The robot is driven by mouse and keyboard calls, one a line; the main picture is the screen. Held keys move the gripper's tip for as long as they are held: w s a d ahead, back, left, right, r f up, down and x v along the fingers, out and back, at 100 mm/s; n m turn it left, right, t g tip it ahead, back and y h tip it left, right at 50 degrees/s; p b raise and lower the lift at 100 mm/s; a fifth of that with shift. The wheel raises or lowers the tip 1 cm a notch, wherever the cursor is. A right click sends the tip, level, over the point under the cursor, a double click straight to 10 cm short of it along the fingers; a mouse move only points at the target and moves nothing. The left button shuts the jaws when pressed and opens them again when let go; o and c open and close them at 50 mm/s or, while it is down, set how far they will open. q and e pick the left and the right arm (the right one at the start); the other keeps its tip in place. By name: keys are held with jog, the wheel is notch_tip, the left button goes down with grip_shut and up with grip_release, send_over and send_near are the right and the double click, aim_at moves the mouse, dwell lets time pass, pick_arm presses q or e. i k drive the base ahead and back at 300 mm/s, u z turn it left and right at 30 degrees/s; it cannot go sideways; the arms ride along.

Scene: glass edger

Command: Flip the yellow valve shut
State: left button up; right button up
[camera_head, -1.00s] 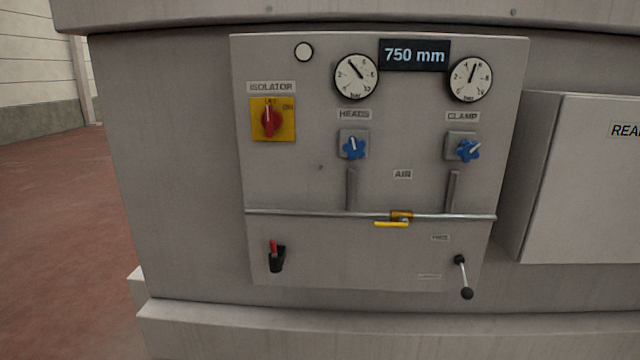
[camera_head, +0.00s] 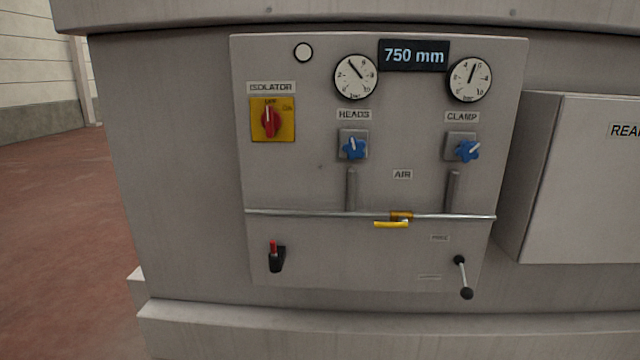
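The yellow valve handle (camera_head: 390,224) sits on a brass valve body (camera_head: 402,216) in the thin horizontal air pipe (camera_head: 310,213), below the AIR label (camera_head: 403,174). The handle points left from the body and lies roughly along the pipe, just below it. Neither of my grippers shows in the head view, and nothing touches the handle.
The grey panel (camera_head: 310,180) also carries a red isolator switch (camera_head: 269,121), two blue knobs (camera_head: 354,148) and (camera_head: 467,151), two gauges, a red-tipped toggle (camera_head: 275,256) and a black-ended lever (camera_head: 463,278). A grey box (camera_head: 580,180) juts out at right.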

aim_at(403, 223)
jog(key=z, duration=0.25)
jog(key=k, duration=0.7)
jog(key=z, duration=0.6)
jog(key=k, duration=0.65)
jog(key=u, duration=0.35)
jog(key=i, duration=0.65)
jog(key=u, duration=0.95)
jog(key=i, duration=0.75)
jog(key=u, duration=0.1)
